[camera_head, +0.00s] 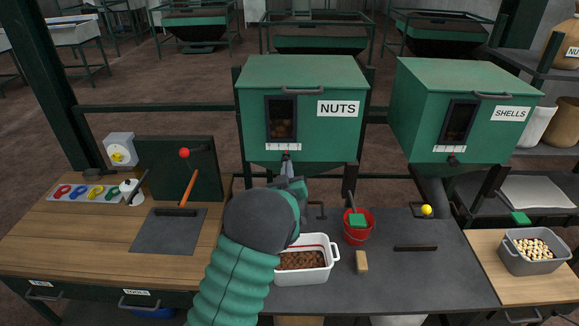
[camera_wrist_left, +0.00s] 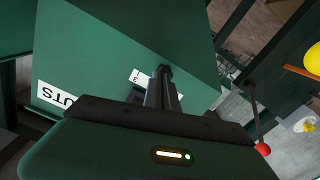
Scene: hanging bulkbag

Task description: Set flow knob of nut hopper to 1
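The nut hopper (camera_head: 301,108) is a green box with a NUTS label, a dark window and a white scale strip (camera_head: 283,147). Its flow knob (camera_head: 286,155) sits just below the strip, mostly hidden by my gripper. My left gripper (camera_head: 287,167) reaches up to the knob from below. In the left wrist view its fingers (camera_wrist_left: 164,85) are close together, with their tips at the dark knob against the hopper front. The scale strip (camera_wrist_left: 141,78) is partly covered there, with a 3 readable; where the knob points is hidden. My right gripper is not in view.
The shells hopper (camera_head: 462,108) stands to the right. Below are a white bin (camera_head: 318,275) of brown nuts, a red bucket (camera_head: 357,236) with a green scoop, and a grey crate (camera_head: 535,262). A red-knobbed lever (camera_head: 184,153) stands at left.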

